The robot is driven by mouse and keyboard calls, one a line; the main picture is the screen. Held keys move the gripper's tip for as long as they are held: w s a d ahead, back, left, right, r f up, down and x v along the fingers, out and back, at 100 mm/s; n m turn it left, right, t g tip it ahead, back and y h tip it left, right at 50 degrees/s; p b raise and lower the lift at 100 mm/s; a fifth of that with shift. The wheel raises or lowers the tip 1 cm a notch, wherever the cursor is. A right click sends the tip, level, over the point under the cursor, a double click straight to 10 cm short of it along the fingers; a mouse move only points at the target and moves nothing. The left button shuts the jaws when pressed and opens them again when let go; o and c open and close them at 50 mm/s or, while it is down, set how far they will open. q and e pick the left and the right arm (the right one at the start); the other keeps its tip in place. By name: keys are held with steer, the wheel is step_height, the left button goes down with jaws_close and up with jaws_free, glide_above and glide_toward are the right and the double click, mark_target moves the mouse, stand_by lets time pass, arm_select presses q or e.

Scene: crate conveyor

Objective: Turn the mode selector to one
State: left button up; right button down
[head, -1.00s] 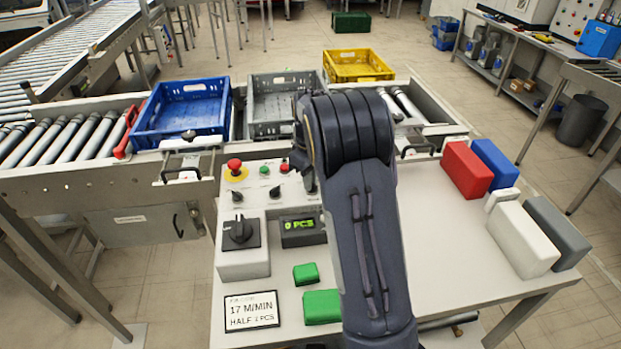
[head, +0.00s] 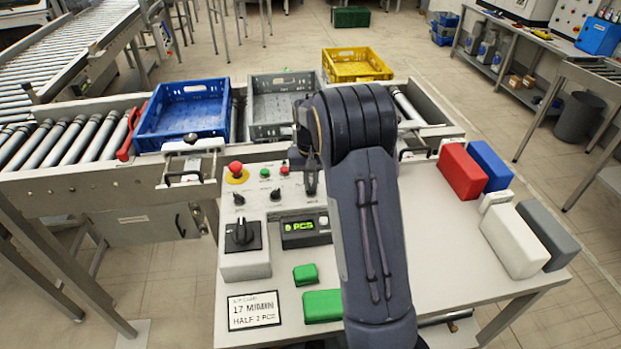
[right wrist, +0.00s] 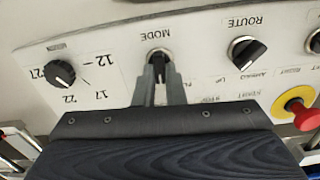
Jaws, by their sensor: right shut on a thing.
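The mode selector (right wrist: 158,58) is a small black knob under the label MODE on the white control panel, seen upside down in the right wrist view. My right gripper (right wrist: 160,78) is shut on it, with one finger on each side. My left gripper is not in view.
Near the selector are the route knob (right wrist: 247,52), a numbered dial (right wrist: 61,73) and a red emergency button (head: 235,166). A large black rotary switch (head: 241,233) and a green-lit display (head: 300,227) stand in front. Blue (head: 183,113) and grey crates (head: 270,103) sit on the conveyor behind.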

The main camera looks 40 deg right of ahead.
mark_target(312, 186)
steer(key=m+p, duration=0.1)
steer(key=m, duration=0.3)
steer(key=shift+s+m, duration=0.1)
steer(key=shift+m, duration=0.2)
steer(key=shift+m+p, duration=0.55)
steer(key=shift+m, duration=1.05)
steer(key=c, duration=1.5)
jaws_free()
steer(key=shift+r, duration=0.1)
step_height(312, 186, up, 8)
steer(key=shift+f+b, duration=0.2)
steer(key=shift+b, duration=0.25)
steer(key=shift+s, duration=0.1)
